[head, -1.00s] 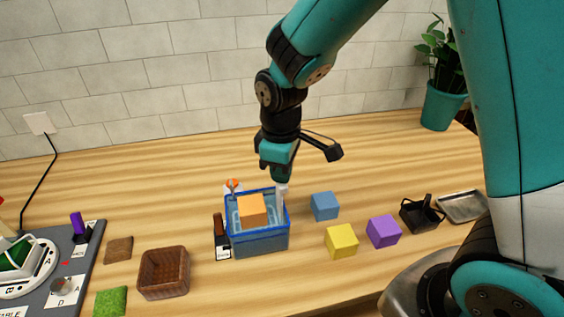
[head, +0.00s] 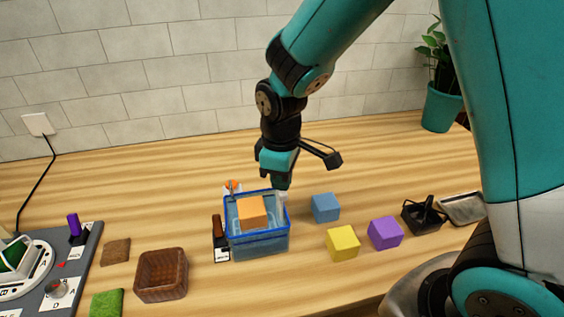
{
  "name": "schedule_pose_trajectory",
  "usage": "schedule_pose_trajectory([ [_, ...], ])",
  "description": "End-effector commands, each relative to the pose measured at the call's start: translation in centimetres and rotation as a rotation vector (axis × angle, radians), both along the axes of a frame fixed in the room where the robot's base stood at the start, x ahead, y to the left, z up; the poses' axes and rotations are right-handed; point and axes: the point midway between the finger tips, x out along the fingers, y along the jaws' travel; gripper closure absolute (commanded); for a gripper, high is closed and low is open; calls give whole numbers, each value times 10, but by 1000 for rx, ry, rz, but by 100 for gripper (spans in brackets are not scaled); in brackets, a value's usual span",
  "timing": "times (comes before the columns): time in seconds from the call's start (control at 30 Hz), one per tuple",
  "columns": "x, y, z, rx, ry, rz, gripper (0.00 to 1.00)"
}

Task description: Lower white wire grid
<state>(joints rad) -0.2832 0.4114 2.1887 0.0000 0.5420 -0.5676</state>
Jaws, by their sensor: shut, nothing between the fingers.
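A clear-walled tank with a blue rim (head: 262,237) stands on the wooden counter, with bluish water inside. An orange block (head: 252,211) sits in it, inside the rim. A white upright piece (head: 281,201) shows at the tank's right side, just under my gripper; it looks like part of the white wire grid. The rest of the grid is hard to make out around and under the block. My gripper (head: 282,184) points down over the tank's back right corner. Its fingers are shut, with nothing between them. I cannot tell whether the fingertips touch the white piece.
Blue (head: 325,208), yellow (head: 342,243) and purple (head: 385,232) blocks stand right of the tank. A dark bottle (head: 218,236) stands close on its left, an orange-topped item (head: 232,187) behind. A brown bowl (head: 162,276) and black basket (head: 424,215) are farther out. The back counter is clear.

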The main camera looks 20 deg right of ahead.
Motion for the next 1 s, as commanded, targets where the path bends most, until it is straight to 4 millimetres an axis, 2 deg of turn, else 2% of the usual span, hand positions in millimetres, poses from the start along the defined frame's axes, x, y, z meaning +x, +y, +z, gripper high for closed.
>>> schedule_pose_trajectory([
  [0.37,0,0,-1,0,0,0,100],
  [0.6,0,0,-9,0,0,0,100],
  [0.77,0,0,-3,0,-1,0,100],
  [1.0,0,0,17,1,-1,0,100],
])
